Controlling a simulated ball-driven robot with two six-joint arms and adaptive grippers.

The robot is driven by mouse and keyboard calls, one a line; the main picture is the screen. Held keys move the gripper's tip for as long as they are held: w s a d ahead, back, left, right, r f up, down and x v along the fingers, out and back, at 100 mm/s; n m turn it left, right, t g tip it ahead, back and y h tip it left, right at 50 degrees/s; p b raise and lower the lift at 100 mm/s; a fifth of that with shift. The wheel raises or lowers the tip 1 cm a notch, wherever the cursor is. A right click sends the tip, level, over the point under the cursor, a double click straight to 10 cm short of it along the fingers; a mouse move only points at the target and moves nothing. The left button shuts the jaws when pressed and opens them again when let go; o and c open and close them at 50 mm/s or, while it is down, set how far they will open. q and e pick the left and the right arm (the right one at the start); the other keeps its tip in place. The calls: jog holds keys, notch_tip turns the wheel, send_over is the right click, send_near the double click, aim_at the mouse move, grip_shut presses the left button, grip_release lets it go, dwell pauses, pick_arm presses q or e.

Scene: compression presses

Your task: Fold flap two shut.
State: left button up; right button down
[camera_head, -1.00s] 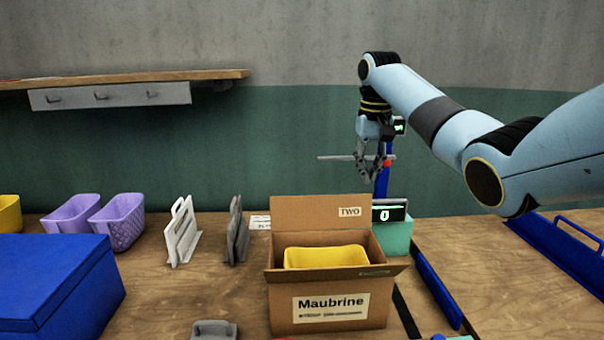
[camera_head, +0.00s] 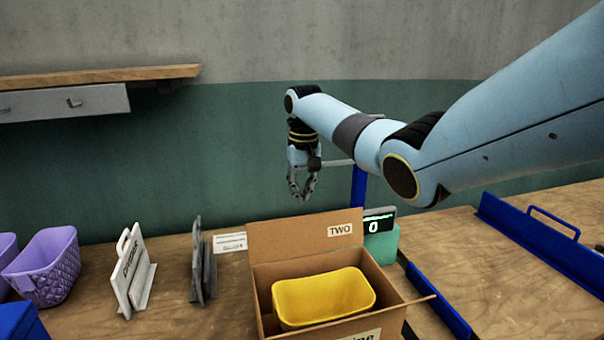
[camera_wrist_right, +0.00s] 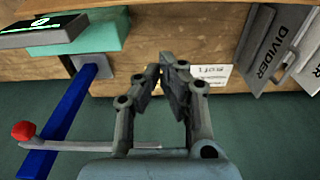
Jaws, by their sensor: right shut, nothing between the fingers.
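The cardboard box (camera_head: 262,300) stands open on the table with a yellow bin (camera_head: 322,297) inside it. Flap two (camera_head: 295,237), marked TWO, stands upright at the box's far side. Another flap (camera_head: 405,312) sticks outward at the right side. My right gripper (camera_head: 302,196) is shut and empty. It hangs in the air above and behind flap two, pointing down, apart from it. In the right wrist view the closed fingers (camera_wrist_right: 168,72) are seen in front of the table's back edge. The box is not clearly seen there. My left gripper is not in view.
A teal press base with a display (camera_head: 382,240) and a blue post (camera_head: 359,186) stands behind the box at the right; its lever with a red knob (camera_wrist_right: 23,131) shows in the wrist view. Dividers (camera_head: 203,262) and a white holder (camera_head: 131,270) stand left. Blue rails (camera_head: 437,300) lie right.

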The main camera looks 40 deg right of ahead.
aim_at(308, 235)
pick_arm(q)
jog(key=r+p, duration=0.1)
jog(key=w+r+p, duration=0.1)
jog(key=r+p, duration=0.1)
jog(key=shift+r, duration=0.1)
pick_arm(e)
jog(key=s, duration=0.1)
jog(key=s+a+f, duration=0.1)
jog(key=s, duration=0.1)
jog(key=shift+s+a+f, duration=0.15)
jog(key=shift+s+a, duration=0.05)
jog(key=shift+a, duration=0.2)
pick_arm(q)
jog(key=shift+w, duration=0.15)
pick_arm(e)
jog(key=shift+w, duration=0.15)
